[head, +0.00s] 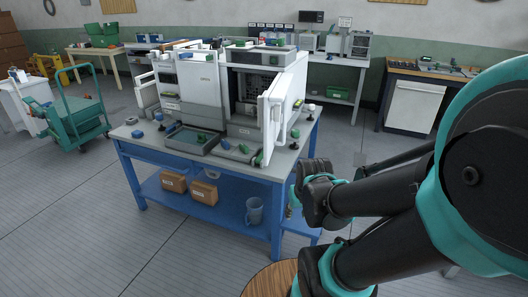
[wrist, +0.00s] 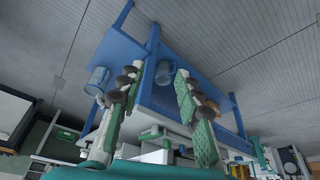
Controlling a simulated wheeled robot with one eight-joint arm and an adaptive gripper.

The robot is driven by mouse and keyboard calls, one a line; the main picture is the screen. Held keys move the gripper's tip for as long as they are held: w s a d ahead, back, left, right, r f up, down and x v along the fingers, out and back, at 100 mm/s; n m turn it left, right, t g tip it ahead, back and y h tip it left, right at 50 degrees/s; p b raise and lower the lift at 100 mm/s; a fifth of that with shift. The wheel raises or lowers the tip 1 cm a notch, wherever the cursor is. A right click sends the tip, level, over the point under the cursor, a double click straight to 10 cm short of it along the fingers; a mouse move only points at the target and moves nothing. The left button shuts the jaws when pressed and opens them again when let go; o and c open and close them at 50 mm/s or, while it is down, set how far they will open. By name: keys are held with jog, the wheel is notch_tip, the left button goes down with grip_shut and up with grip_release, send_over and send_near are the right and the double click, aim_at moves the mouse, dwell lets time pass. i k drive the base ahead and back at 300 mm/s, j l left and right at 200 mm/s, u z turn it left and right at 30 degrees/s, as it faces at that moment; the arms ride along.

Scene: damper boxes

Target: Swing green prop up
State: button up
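The damper boxes (head: 197,85) are white units on the grey top of a blue workbench. The one on the right has an open front and a white door (head: 268,125) swung outward. Small green pieces lie around them: a green piece (head: 203,138) by the front tray, another (head: 243,148) beside it. I cannot tell which green part is the prop. My gripper (wrist: 160,72) is open and empty in the wrist view, its two green-padded fingers apart. In the head view my arm's end is right of the bench, clear of the boxes; the fingers are mostly hidden there.
The workbench (head: 130,147) has a blue lower shelf with two brown bins (head: 204,191) and a blue bucket (head: 254,211). A round wooden top (head: 270,281) is at the bottom. A green cart (head: 80,130) stands left. Grey floor is open at the front left.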

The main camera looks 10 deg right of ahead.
aim_at(258, 160)
jog(key=i+j, duration=0.2)
jog(key=j, duration=0.2)
jog(key=i+j, duration=0.2)
jog(key=j, duration=0.2)
jog(key=i+j, duration=0.25)
jog(key=j, duration=0.15)
jog(key=i+j, duration=0.2)
jog(key=j, duration=0.15)
jog(key=i+j, duration=0.2)
jog(key=j, duration=0.2)
jog(key=u, duration=0.05)
